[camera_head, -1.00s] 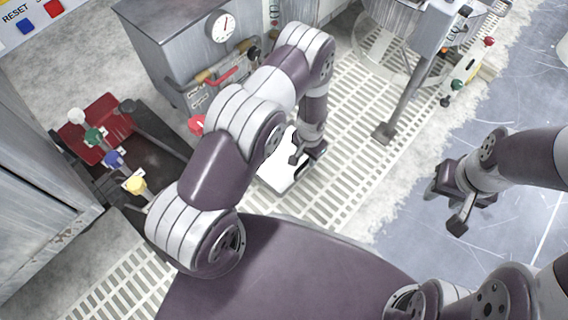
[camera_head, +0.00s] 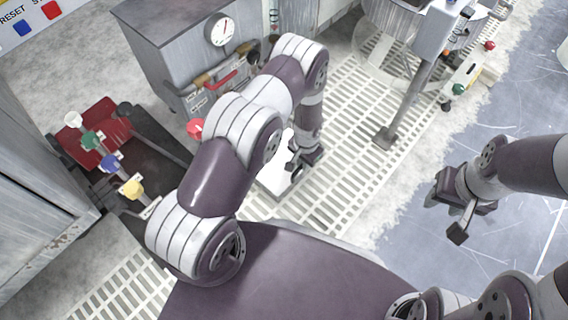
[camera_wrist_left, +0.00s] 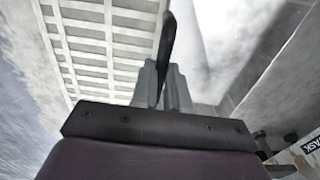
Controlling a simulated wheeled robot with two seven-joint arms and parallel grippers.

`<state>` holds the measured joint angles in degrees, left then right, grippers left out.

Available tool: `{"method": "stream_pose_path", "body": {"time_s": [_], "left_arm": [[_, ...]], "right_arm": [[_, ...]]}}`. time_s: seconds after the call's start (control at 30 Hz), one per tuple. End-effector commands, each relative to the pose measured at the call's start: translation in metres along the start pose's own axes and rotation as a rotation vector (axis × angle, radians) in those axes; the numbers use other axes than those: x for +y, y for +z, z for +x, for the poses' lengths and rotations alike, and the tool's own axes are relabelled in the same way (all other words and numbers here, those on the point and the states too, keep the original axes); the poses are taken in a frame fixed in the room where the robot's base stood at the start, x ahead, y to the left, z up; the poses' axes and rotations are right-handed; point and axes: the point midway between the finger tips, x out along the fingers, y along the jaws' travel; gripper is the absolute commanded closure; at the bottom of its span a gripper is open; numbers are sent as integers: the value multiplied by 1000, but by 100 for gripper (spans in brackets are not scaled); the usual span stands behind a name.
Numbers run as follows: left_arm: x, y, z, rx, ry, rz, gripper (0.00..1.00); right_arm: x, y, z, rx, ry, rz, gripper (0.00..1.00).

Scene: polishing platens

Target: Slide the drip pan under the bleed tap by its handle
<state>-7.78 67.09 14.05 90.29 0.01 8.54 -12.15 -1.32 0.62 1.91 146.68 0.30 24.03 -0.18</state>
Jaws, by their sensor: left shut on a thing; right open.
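The white drip pan (camera_head: 274,180) lies on the grated floor in the head view, partly hidden behind my left arm. My left gripper (camera_head: 304,158) is low at the pan's right side. In the left wrist view, my left gripper (camera_wrist_left: 161,88) is shut on a dark, slim upright handle (camera_wrist_left: 167,42). A red knob (camera_head: 195,128) shows at the lower front of the grey cabinet; I cannot tell whether it belongs to the bleed tap. My right gripper (camera_head: 459,211) is open and empty, off to the right over the blue-grey floor.
The grey cabinet (camera_head: 165,45) with a round gauge (camera_head: 222,29) and a red lever stands behind the pan. A lever box (camera_head: 100,150) with coloured knobs is at left. A post (camera_head: 405,105) stands on the grating to the right. Bare grating (camera_head: 345,165) lies right of the pan.

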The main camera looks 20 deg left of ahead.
Motion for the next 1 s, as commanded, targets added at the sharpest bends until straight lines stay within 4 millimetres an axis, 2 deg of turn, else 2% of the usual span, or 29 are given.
{"method": "stream_pose_path", "body": {"time_s": [0.6,1.0], "left_arm": [[-35,-1,0,1,0,0,100],[-38,-1,0,0,0,0,100]], "right_arm": [[0,0,2,0,0,0,57],[0,0,2,0,0,0,57]]}}
